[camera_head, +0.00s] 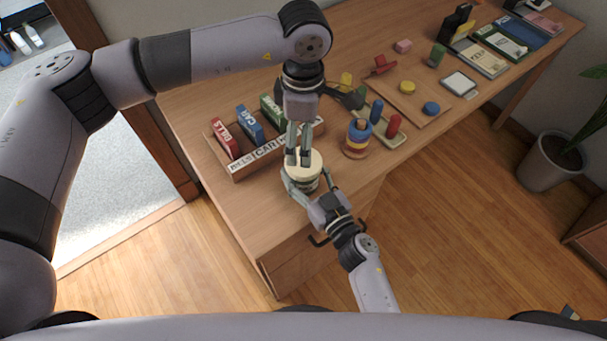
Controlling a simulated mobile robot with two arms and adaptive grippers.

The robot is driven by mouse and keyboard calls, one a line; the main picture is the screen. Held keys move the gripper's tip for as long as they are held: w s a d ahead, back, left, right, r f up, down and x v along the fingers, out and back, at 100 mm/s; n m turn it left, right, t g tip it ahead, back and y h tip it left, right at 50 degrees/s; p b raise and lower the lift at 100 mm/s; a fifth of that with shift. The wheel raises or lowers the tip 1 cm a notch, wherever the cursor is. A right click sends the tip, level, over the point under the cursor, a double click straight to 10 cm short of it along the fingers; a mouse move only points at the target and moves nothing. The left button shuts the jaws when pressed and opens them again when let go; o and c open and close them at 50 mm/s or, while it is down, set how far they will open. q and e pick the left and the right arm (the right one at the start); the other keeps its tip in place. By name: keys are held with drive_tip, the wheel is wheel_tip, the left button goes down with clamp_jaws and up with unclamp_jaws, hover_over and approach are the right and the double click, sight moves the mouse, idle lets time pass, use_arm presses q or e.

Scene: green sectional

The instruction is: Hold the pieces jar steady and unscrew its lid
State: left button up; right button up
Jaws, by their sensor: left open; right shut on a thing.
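The pieces jar (305,184) stands upright near the table's front edge. Its wide cream lid (314,164) is on top. My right gripper (309,187) comes in from the lower right and is shut on the jar body, its fingers on either side below the lid. My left gripper (298,162) points down from above, open, with its fingertips at the lid; I cannot tell whether they touch it. The fingers hide part of the lid and the jar's side.
A wooden card box (238,169) with red, blue and green card packs stands left of the jar. A stacked ring toy (357,138) and a tray of pegs (396,140) are close on the right. A board with coloured shapes (393,96) lies behind.

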sight(303, 174)
clamp_jaws()
use_arm(q)
drive_tip(key=m, duration=2.2)
drive_tip(key=shift+f+m, duration=0.3)
drive_tip(key=shift+f, duration=3.75)
drive_tip(key=shift+c, duration=0.6)
